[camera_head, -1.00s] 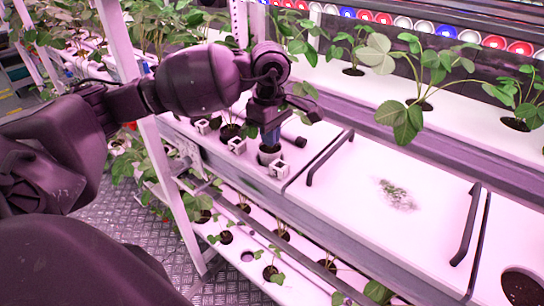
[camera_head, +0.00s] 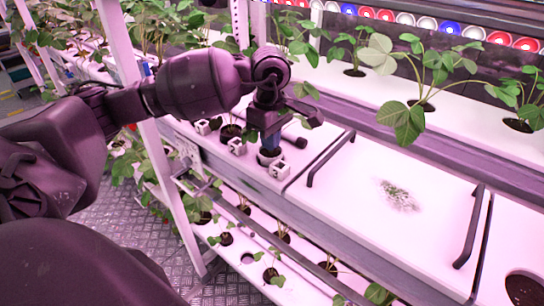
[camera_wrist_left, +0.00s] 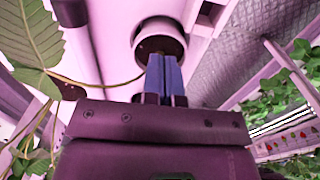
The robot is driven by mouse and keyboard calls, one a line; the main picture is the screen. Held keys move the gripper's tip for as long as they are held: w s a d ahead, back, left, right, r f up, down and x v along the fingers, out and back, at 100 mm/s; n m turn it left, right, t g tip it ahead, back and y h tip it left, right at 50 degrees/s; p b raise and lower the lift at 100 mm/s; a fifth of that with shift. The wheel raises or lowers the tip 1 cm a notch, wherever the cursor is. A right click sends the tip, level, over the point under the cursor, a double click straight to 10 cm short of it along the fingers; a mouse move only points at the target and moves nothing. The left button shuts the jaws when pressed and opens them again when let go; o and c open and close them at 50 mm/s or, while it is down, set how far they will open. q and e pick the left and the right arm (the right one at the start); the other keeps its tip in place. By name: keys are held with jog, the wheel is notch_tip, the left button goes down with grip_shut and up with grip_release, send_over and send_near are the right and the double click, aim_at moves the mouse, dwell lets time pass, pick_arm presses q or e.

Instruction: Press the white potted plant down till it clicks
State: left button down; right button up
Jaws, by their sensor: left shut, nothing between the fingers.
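The white pot (camera_head: 269,160) sits in the near edge of the white rack channel, directly under my left gripper. In the left wrist view the round white pot (camera_wrist_left: 148,33) has a dark inside, and a thin stem with a big green leaf (camera_wrist_left: 37,38) reaches out to the left. My left gripper (camera_head: 270,149) points down with its blue fingers shut together and empty. In the left wrist view its fingertips (camera_wrist_left: 164,58) overlap the pot's opening; I cannot tell whether they touch it. The fingers hide part of the pot. My right gripper is not in view.
A white panel with a dark handle (camera_head: 331,158) lies to the right. Plants stand on the shelf behind, and a lower shelf (camera_head: 310,262) holds more. A white post (camera_head: 150,140) rises at left.

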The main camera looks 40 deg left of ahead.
pick_arm(q)
jog(key=shift+r, duration=0.2)
jog(key=shift+r+p, duration=0.35)
jog(key=shift+r, duration=0.5)
jog(key=shift+r+p, duration=0.4)
jog(key=shift+r, duration=1.2)
jog(key=shift+r+p, duration=0.3)
jog(key=shift+r, duration=0.05)
